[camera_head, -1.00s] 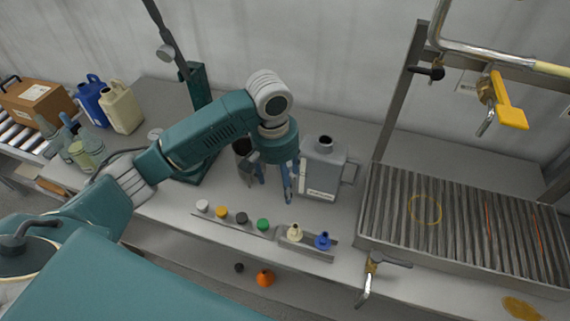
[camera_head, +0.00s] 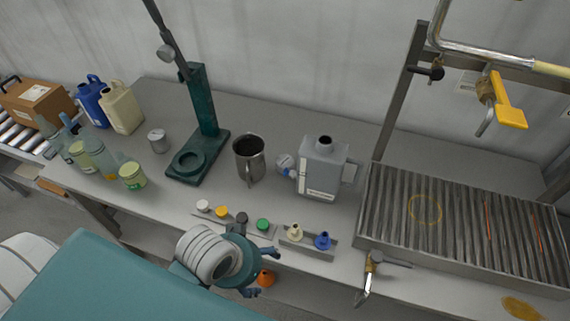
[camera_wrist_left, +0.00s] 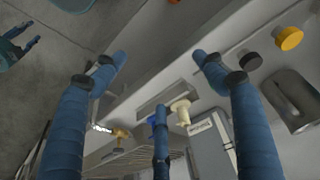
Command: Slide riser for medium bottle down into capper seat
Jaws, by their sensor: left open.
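The green capper stand (camera_head: 203,110) is on the bench at left of centre, and its round seat (camera_head: 189,163) on the base looks empty. A short grey metal cylinder (camera_head: 158,141) stands upright just left of the stand; it may be the riser, but I cannot tell for sure. My left gripper (camera_head: 264,275) is at the bench's front edge, away from both, open and with nothing between its fingers. Its spread blue fingers also show in the left wrist view (camera_wrist_left: 158,62). A teal part with dark fingers, perhaps my right gripper (camera_wrist_left: 22,48), shows at that view's upper left.
A steel mug (camera_head: 249,160) and a grey jerrycan (camera_head: 322,168) stand right of the capper. Several bottles (camera_head: 95,158) stand at left. A ribbed sink tray (camera_head: 460,220) fills the right. An orange funnel (camera_head: 265,277) is below.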

